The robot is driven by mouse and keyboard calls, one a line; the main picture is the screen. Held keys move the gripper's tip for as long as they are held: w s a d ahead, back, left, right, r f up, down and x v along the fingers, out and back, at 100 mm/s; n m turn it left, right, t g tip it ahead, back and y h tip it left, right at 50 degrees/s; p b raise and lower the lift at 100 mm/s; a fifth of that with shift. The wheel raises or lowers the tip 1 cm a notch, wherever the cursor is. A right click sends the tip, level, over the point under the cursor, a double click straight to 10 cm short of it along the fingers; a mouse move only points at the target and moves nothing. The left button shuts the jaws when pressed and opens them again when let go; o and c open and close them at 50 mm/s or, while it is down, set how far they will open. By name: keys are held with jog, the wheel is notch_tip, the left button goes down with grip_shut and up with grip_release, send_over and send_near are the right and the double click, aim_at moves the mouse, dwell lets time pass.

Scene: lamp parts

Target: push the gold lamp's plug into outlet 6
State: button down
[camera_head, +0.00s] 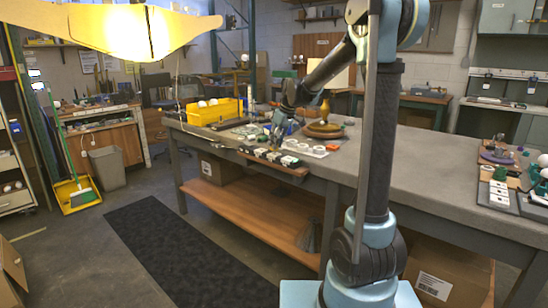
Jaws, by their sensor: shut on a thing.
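My gripper (276,134) points down over the front edge of the long grey workbench, shut on what appears to be the gold lamp's plug. The plug is too small and hidden to make out. Just below and in front of the gripper is a wooden board with a row of pale outlets (272,157). I cannot read their numbers, nor tell whether the plug touches one. A gold lamp body (325,111) stands upright on a round brown base (323,130), right of the gripper.
White rings on a pale sheet (305,148) lie right of the gripper. A yellow bin (213,111) stands behind left. More small parts (500,170) lie at the bench's right end. The bench top (410,160) between is clear. A bright lampshade (120,28) hangs close at upper left.

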jog(key=shift+f, duration=0.95)
dwell(2.5)
jog(key=c, duration=1.4)
grip_release()
jog(key=shift+o, duration=0.2)
jog(key=v, duration=1.2)
jog(key=s+d+f+m+h, duration=0.1)
jog(key=s+d+f+m, duration=0.15)
jog(key=s+d, duration=0.5)
jog(key=s+d+f+m+h, duration=0.15)
jog(key=s+d+f, duration=0.25)
jog(key=s, duration=0.7)
jog(key=s+d+f+m, duration=0.3)
jog(key=s+d+f, duration=0.1)
jog(key=s+f, duration=0.4)
jog(key=s+d+f+m+h, duration=0.1)
jog(key=s+d+f+m, duration=0.2)
jog(key=s+f, duration=0.5)
jog(key=s+d, duration=0.1)
jog(key=s, duration=0.2)
